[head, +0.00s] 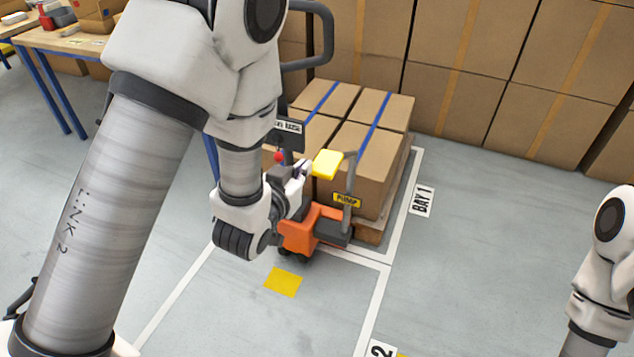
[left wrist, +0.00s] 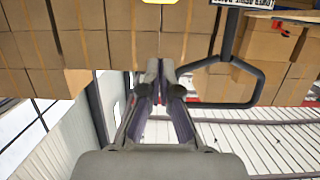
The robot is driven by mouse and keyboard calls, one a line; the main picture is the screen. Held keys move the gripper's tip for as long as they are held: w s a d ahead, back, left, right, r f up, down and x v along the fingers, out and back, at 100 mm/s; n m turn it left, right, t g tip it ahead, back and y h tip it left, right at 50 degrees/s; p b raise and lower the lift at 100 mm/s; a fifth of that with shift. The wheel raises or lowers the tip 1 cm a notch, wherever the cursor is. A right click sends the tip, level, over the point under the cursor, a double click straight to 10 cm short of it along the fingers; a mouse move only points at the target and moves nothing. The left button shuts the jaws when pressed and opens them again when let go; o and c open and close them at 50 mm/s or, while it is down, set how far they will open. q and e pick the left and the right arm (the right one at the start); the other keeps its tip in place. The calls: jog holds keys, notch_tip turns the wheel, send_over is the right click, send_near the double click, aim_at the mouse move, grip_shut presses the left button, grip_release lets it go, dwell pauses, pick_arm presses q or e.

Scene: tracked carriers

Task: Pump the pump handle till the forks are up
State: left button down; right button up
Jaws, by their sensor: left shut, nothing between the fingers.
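The orange pallet truck (head: 297,236) stands at the near end of a loaded pallet. Its pump handle is a grey lever with a yellow pad (head: 327,163) on top and a "PUMP" label (head: 346,200) beside it. My left gripper (head: 303,170) is shut and empty, its tips just left of the yellow pad; I cannot tell whether they touch. In the left wrist view the shut fingers (left wrist: 160,68) show empty, with a yellow piece (left wrist: 158,2) cut off at the top edge. The forks are hidden under the pallet. My right gripper is out of view.
Cartons (head: 362,140) with blue straps sit on the wooden pallet (head: 372,231). The truck's dark loop handle (head: 328,40) rises behind my left arm; it also shows in the wrist view (left wrist: 255,88). Stacked boxes (head: 480,75) line the back. The floor on the right is clear.

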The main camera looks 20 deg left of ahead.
pick_arm(q)
jog(key=f+b, duration=0.1)
jog(key=b, duration=0.1)
jog(key=p, duration=0.1)
send_over(317, 168)
jog(key=s, duration=0.2)
jog(key=f+b, duration=0.2)
jog(key=f, duration=0.1)
jog(key=d+f+b, duration=0.1)
jog(key=f, duration=0.1)
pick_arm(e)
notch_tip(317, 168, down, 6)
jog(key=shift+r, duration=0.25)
